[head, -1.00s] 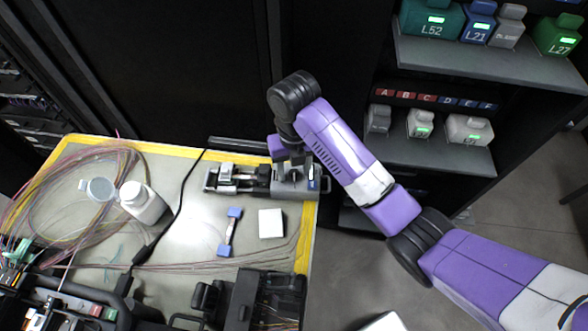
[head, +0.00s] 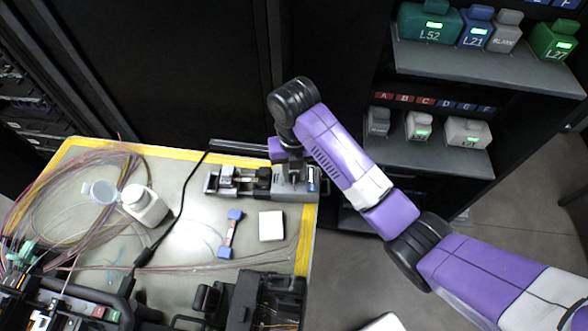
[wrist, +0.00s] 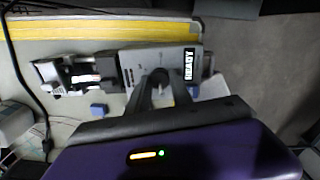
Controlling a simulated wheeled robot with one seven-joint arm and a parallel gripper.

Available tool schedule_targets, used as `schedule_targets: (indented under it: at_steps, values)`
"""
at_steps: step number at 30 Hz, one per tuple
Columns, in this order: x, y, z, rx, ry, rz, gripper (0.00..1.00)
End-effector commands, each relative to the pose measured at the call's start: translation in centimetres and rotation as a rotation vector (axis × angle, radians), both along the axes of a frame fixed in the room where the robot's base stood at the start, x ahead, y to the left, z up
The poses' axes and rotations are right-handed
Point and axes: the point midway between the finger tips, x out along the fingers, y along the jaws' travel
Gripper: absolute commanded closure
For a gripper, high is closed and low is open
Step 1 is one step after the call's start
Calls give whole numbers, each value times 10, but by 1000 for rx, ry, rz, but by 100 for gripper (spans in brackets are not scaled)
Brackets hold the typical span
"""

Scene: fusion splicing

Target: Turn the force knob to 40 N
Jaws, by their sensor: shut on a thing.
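The grey device (head: 294,193) sits near the far right corner of the worktable, with a clamp section (head: 229,180) at its left end. In the wrist view the device (wrist: 135,66) carries a small label or display reading READY (wrist: 189,66). My gripper (head: 291,170) points down onto the device's right part. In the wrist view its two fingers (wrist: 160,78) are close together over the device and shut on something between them.
A blue-ended piece (head: 230,233) and a white square block (head: 271,225) lie in front of the device. A white bottle (head: 146,206), a black cable and loose fibres are to the left. Shelves (head: 430,155) with labelled modules stand at the right.

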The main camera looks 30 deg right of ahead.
Motion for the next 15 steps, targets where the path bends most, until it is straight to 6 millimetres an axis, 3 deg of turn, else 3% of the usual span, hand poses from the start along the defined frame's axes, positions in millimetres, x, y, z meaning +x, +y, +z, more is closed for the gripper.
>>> schedule_targets:
  at_steps: [15]
  values:
    - [0, 1, 5, 0, -1, -463, 100]
